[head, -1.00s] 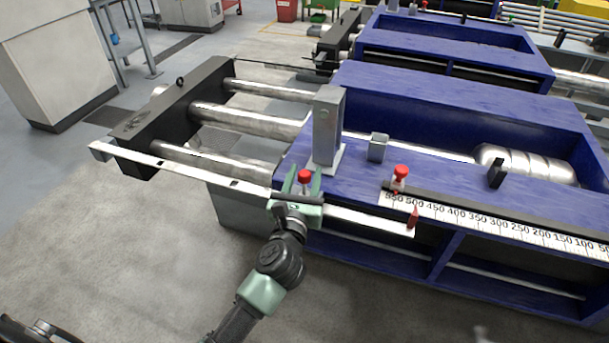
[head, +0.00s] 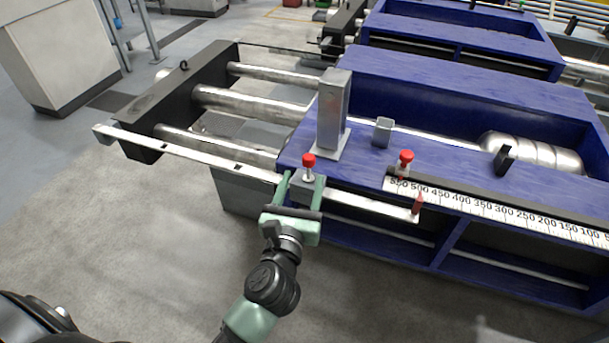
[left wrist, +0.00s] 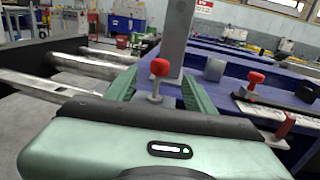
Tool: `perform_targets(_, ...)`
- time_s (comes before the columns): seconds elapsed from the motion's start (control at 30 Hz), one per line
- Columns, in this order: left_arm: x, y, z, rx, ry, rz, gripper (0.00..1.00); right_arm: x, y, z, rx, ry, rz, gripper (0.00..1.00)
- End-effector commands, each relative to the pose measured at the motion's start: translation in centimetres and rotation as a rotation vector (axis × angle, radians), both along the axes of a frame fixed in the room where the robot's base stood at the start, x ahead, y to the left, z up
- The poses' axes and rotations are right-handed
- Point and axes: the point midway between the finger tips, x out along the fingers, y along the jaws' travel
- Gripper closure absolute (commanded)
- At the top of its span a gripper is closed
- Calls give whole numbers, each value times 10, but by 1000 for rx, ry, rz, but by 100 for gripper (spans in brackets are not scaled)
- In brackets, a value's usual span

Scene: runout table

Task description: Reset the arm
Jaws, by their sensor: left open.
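A long pale flat bar (head: 200,155), likely the arm, runs along the front of the blue table (head: 450,85). Its left end sticks out past the black crossbeam, and a red pointer (head: 418,204) stands at its right end by the scale. A red-topped knob (head: 309,160) stands on a small grey block (head: 308,183) at the table's left corner; the knob also shows in the left wrist view (left wrist: 159,67). My left gripper (head: 304,181) is open, its green fingers either side of the grey block; contact cannot be told. My right gripper is not in view.
A grey upright post (head: 333,110) stands just behind the knob. A black crossbeam (head: 185,95) with steel rods is at left. The floor in front is clear.

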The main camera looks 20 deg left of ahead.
Motion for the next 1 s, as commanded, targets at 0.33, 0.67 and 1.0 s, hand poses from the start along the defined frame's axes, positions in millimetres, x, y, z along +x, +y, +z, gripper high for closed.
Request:
perform_targets(0.33, -1, 0, 0, 0, 0, 0, 46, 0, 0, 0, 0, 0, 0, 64)
perform_targets(0.67, 4, -1, -34, 230, 44, -9, 46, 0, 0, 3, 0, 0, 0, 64)
perform_targets(1.0, -31, -22, -239, 1381, 264, -362, 46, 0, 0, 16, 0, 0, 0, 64)
